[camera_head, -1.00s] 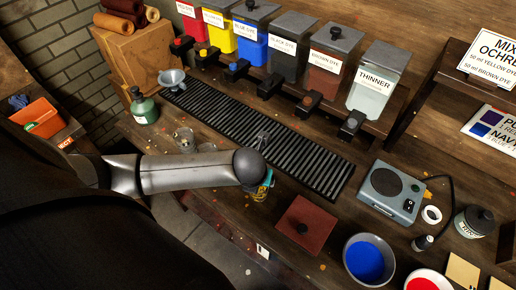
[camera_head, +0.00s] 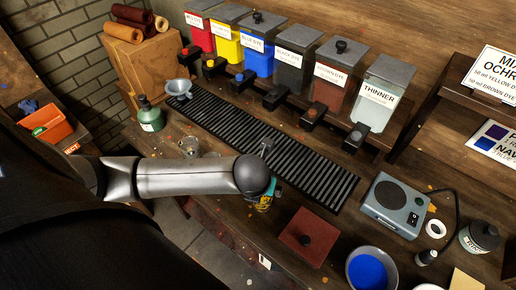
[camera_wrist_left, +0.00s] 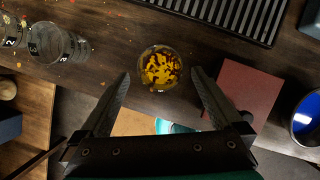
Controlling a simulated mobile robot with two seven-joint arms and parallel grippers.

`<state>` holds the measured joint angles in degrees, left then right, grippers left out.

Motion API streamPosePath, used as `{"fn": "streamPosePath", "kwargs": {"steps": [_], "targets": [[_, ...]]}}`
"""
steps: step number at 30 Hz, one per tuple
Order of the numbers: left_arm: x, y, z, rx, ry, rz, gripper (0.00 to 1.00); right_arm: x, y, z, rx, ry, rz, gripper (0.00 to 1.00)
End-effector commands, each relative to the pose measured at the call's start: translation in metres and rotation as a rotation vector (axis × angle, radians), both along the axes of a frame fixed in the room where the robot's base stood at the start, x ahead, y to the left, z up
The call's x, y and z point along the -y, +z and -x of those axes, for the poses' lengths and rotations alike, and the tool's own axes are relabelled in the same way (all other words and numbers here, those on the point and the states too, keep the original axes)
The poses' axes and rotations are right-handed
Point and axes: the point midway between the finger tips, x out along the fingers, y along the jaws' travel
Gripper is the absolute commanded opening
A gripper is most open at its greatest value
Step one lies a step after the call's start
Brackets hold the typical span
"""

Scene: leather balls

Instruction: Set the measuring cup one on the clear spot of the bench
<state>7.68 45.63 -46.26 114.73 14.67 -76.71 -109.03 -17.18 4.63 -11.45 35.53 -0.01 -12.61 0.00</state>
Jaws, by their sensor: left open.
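A clear round cup (camera_wrist_left: 160,68) with yellow and dark brown contents stands on the bench in the left wrist view, seen from above. I cannot read a number on it. My left gripper (camera_wrist_left: 161,76) is open, with one fingertip on either side of this cup and a gap on both sides. In the head view my left forearm and wrist hide most of that spot. Two more clear cups, a nearer one (camera_wrist_left: 57,43) and one at the picture's edge (camera_wrist_left: 12,30), stand to the left with black marks on them. My right gripper is not in view.
A dark red square pad (camera_head: 309,238) with a dark knob lies right of the gripper. A blue-filled bowl (camera_head: 371,268) and a grey scale (camera_head: 397,204) stand farther right. A slatted black rack (camera_head: 300,168) runs behind, below the dye containers. The bench's front edge is close.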

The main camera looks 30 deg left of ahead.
Motion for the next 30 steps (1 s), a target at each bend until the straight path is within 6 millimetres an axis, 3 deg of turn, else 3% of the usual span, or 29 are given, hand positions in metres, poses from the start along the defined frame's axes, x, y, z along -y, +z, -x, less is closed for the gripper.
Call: {"fn": "streamPosePath", "kwargs": {"steps": [6, 13, 19, 30], "targets": [[0.005, 0.042, 0.015, 0.001, -0.003, 0.001, 1.00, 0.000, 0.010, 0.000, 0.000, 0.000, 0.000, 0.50], [0.009, 0.072, 0.028, -0.001, 0.000, 0.001, 1.00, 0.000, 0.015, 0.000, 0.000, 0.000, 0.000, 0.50], [0.011, 0.082, 0.032, -0.001, 0.001, 0.001, 1.00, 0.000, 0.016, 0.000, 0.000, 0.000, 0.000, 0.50], [0.011, 0.082, 0.032, -0.001, 0.001, 0.001, 1.00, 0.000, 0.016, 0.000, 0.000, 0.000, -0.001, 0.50]]}}
